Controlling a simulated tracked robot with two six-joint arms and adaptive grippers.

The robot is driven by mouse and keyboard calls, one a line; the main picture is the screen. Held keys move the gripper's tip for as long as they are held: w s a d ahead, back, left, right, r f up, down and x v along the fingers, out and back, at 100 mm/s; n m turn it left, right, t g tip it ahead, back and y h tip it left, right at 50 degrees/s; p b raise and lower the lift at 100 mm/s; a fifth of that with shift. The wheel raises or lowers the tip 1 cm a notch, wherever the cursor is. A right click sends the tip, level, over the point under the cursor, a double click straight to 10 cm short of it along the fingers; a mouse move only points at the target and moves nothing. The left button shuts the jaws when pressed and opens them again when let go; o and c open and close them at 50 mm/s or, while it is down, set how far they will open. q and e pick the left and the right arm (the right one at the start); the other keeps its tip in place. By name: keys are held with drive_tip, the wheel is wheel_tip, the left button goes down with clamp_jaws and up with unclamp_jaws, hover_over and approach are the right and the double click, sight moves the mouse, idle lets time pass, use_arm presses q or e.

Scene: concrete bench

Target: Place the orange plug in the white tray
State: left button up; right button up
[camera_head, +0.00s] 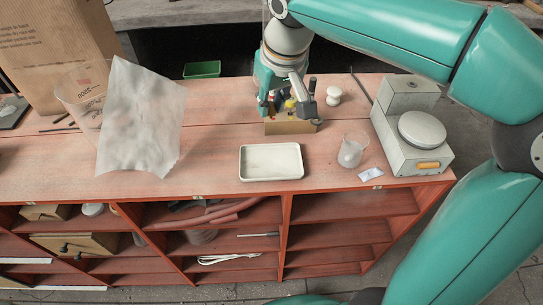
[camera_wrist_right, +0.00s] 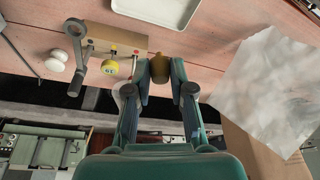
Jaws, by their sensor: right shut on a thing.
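The white tray (camera_head: 270,162) lies empty near the bench's front edge in the head view; its edge also shows at the top of the right wrist view (camera_wrist_right: 157,10). My right gripper (camera_head: 281,98) is beyond the tray, at the wooden block (camera_head: 291,127). In the right wrist view my right gripper (camera_wrist_right: 159,73) is shut on the orange plug (camera_wrist_right: 159,67), which looks brownish orange and sits between the fingertips beside the block. The plug is hidden or too small to make out in the head view. My left gripper is in neither view.
A yellow-topped piece (camera_wrist_right: 110,67) and a grey levered piece (camera_wrist_right: 78,48) are at the block. A white knob (camera_head: 334,96), glass beaker (camera_head: 352,150) and scale (camera_head: 410,130) stand to the right. A paper sheet (camera_head: 140,120) and clear container (camera_head: 80,95) are left. Bench between block and tray is clear.

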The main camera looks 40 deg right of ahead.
wheel_tip(320, 180, down, 15)
drive_tip(key=shift+r+b, duration=0.1)
drive_tip(key=shift+b, duration=0.6)
drive_tip(key=shift+o, duration=1.2)
drive_tip(key=o, duration=0.5)
drive_tip(key=shift+c, duration=0.2)
drive_tip(key=shift+r, duration=0.1)
drive_tip(key=p+v, duration=0.1)
drive_tip(key=v, duration=1.1)
